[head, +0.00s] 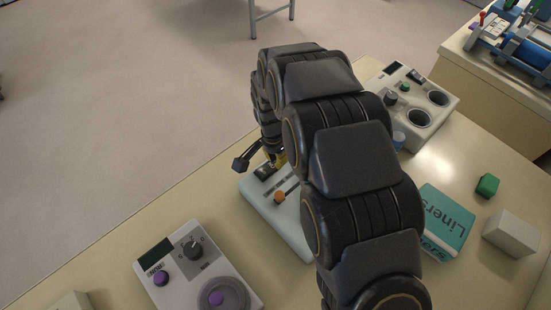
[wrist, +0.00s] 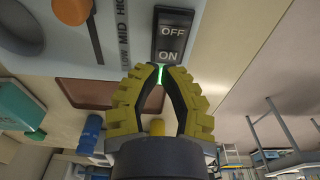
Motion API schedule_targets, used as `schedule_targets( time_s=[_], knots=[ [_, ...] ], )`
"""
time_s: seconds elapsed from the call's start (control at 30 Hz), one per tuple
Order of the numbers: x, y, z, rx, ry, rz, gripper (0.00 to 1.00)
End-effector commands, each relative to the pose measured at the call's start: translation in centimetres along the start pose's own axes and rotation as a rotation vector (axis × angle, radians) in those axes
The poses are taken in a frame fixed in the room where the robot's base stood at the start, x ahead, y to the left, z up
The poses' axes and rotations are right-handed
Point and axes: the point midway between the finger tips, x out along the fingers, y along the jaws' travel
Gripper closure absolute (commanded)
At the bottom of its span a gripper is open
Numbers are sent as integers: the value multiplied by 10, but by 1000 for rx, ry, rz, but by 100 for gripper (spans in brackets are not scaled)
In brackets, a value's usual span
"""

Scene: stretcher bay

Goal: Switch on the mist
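A pale control box (head: 257,194) with an orange-knobbed slider (head: 280,196) lies partly under my arm. In the wrist view, its black rocker switch (wrist: 171,38) is marked OFF and ON, beside the orange knob (wrist: 72,8) and a LOW, MID, HIGH scale. No mist label is readable. My gripper (wrist: 161,68) has its yellow-green fingertips together, with only a thin slit, at the ON end of the rocker. A green glow shows in the slit; its source is partly hidden. Contact cannot be told. In the head view, my arm hides most of the gripper.
A grey unit with purple buttons (head: 181,268) stands at front left. A unit with two round wells (head: 437,112) stands behind right. A teal Liners box (head: 447,214), a green block (head: 487,186) and a white box (head: 512,233) lie right. Bare floor lies beyond the table's left edge.

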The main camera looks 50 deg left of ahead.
Motion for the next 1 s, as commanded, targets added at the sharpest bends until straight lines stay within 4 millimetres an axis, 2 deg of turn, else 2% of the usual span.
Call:
schedule_targets(
  time_s=[0.33,0.47,0.57,0.8,1.0],
  knots=[
    [-2,0,0,1,0,0,100],
    [-12,-1,-3,1,2,-4,100],
    [-28,0,-8,3,2,-4,100],
    [-84,-1,-21,2,5,-8,100],
    [-120,0,-28,2,1,-3,100]
  ],
)
